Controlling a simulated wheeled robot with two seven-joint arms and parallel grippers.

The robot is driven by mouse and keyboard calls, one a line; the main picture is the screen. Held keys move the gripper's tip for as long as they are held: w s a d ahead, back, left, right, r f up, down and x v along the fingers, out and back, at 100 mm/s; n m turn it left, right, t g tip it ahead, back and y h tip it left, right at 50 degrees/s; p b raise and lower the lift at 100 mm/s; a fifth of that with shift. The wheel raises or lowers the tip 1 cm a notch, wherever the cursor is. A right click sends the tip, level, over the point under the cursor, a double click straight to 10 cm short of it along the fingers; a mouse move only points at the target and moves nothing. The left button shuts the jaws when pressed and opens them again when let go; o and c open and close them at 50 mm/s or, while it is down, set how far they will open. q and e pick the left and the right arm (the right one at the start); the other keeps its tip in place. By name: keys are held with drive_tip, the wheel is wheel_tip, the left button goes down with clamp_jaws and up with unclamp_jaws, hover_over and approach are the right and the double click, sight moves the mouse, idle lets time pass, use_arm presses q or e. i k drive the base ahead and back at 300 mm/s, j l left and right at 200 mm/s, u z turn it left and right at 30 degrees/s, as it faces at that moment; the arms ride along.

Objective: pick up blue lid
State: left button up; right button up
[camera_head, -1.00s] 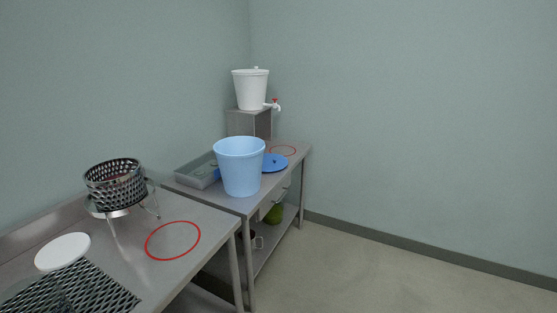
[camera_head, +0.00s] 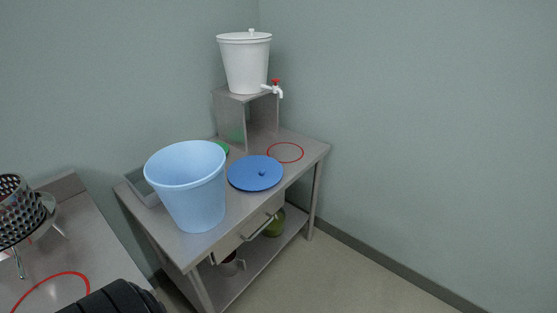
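The bucket stands upright and open on the same table. A black part of mine shows at the bottom left edge. Neither gripper's fingers are in view.
A white bucket with a red-handled tap (camera_head: 246,66) stands on a steel riser (camera_head: 232,112) at the back. A red ring (camera_head: 285,161) marks bare tabletop right of the lid. The near table (camera_head: 75,240) holds a perforated metal basket (camera_head: 16,214). Floor is clear at right.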

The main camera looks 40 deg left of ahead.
sight(252, 173)
drive_tip(key=i+u, duration=0.4)
drive_tip(key=i+l+u, duration=0.25)
drive_tip(key=u, duration=0.2)
drive_tip(key=i+l+u, duration=0.4)
drive_tip(key=i+j, duration=0.05)
